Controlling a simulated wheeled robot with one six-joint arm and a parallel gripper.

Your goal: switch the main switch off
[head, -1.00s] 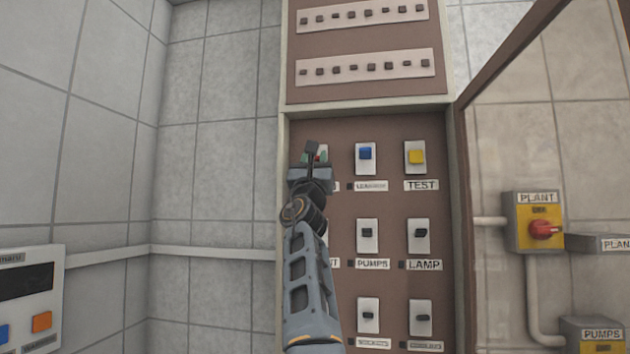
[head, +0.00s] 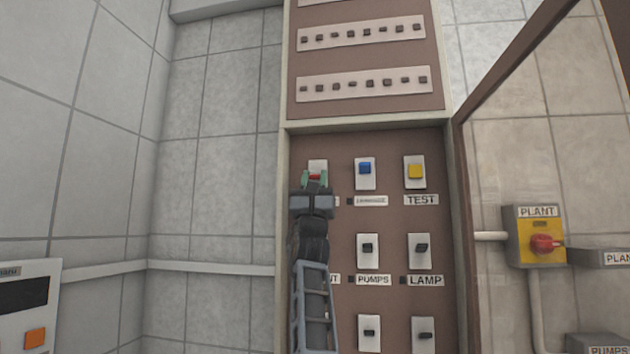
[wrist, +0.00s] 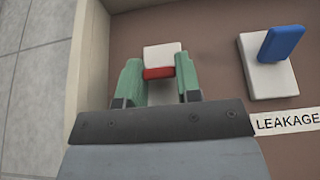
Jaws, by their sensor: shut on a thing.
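A red switch (head: 315,177) sits on a white plate (head: 318,164) at the upper left of the brown panel. Its label is mostly hidden behind my arm, so I cannot read whether it is the main switch. My gripper (head: 315,180) is at this switch, its green fingers on either side. In the wrist view, my gripper (wrist: 160,82) is shut on the red switch (wrist: 158,73), with part of the white plate (wrist: 162,54) showing above.
A blue LEAKAGE switch (wrist: 281,43) is close on the right, with a yellow TEST switch (head: 415,171) beyond it. Black PUMPS (head: 368,248) and LAMP (head: 421,248) switches are below. The open glazed door (head: 462,200) and a red PLANT knob (head: 545,244) stand right.

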